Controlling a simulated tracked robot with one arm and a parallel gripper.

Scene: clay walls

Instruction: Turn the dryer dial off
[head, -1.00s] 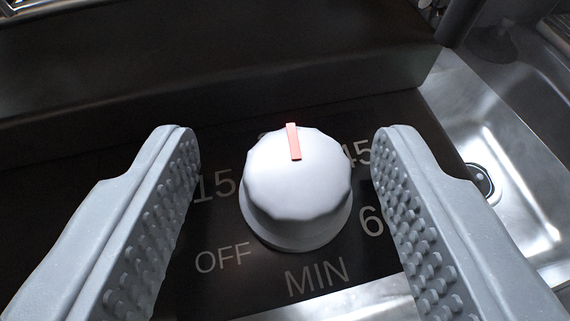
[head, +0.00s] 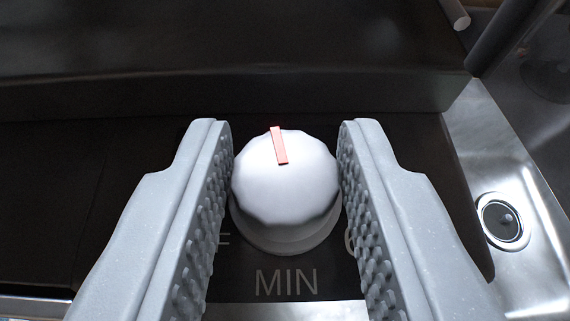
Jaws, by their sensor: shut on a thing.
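The white dryer dial (head: 285,190) stands in the middle of the head view on a dark panel (head: 120,165). Its red pointer mark (head: 279,146) points up the picture, tilted slightly left. My gripper (head: 284,135) has one studded finger on each side of the dial and is shut on it. The fingers hide the side numbers and most of OFF. The word MIN (head: 286,283) shows below the dial.
A dark raised ledge (head: 220,90) runs behind the panel. A steel sink with a round drain (head: 502,221) lies at the right. A dark tube (head: 510,35) stands at the upper right.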

